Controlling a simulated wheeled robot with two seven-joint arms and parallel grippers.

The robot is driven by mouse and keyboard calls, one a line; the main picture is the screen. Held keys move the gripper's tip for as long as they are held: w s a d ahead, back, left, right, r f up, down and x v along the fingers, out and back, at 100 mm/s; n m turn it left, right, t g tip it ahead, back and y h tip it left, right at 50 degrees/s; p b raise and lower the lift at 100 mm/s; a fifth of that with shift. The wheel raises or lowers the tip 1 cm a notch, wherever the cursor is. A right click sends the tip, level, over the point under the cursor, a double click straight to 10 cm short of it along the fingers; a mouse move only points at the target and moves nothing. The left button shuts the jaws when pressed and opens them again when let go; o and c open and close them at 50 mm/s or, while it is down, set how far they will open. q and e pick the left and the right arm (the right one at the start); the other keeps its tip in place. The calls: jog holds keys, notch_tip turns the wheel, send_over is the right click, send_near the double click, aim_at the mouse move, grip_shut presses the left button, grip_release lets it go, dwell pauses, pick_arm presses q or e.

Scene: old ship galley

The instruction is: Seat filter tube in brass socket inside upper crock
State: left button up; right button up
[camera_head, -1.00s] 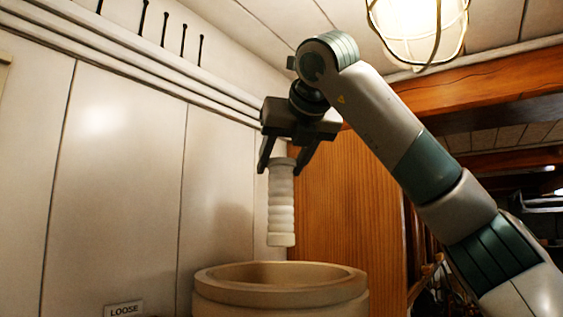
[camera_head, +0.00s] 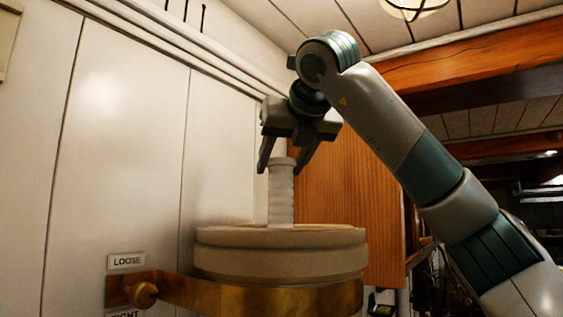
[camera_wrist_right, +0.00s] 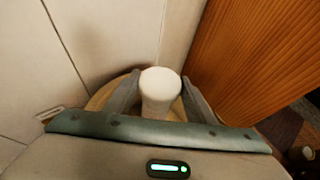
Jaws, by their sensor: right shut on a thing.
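The filter tube (camera_head: 281,193) is a white ribbed cylinder, held upright by its top in my right gripper (camera_head: 284,168). Its lower end is hidden behind the near rim of the upper crock (camera_head: 275,258), a wide beige stoneware vessel. In the right wrist view the tube's white top (camera_wrist_right: 160,84) sits between the two fingers of my right gripper (camera_wrist_right: 158,92), above part of the crock's rim (camera_wrist_right: 97,100). The brass socket is hidden inside the crock, so I cannot tell whether the tube touches it. My left gripper is not in view.
A brass band (camera_head: 200,294) with a knob (camera_head: 143,294) runs below the crock. A "LOOSE" label (camera_head: 127,261) is on the white panelled wall behind. A wooden panel (camera_head: 345,220) stands close to the right of the crock.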

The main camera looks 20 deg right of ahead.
aim_at(285, 210)
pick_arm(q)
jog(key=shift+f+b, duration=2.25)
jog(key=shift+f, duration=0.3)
pick_arm(e)
jog(key=shift+f, duration=2.75)
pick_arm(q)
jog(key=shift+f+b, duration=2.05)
pick_arm(e)
jog(key=shift+f, duration=2.35)
jog(key=o, duration=1.2)
jog(key=shift+o, duration=0.2)
